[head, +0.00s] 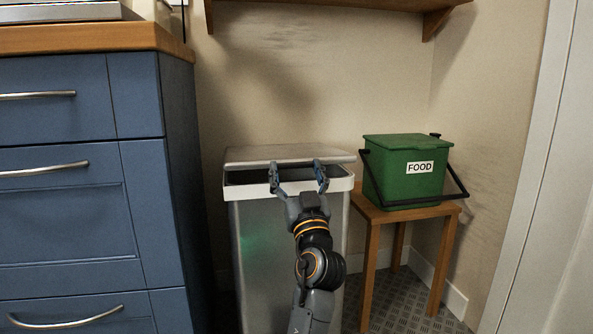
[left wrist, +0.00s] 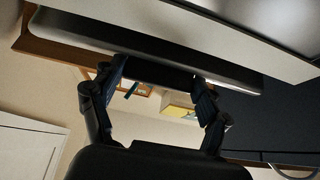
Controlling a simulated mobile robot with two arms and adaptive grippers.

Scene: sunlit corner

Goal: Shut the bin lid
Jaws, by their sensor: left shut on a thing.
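The bin (head: 258,260) is a tall silver box with a pale rim, standing right of the blue cabinet in the head view. Its flat grey lid (head: 285,153) is slightly raised, with a dark gap between it and the rim at the front. My left gripper (head: 298,177) is at the lid's front edge, its fingers spaced apart and shut on the lid. In the left wrist view the gripper's fingers (left wrist: 160,82) reach up to the dark edge. How the fingertips contact the lid is partly hidden. My right gripper is not in view.
A green food caddy (head: 410,170) with a dark handle stands on a wooden stool (head: 371,212) close to the bin's right. Blue drawers (head: 70,210) flank the left. A wooden shelf (head: 330,5) is on the wall above. The space over the lid is clear.

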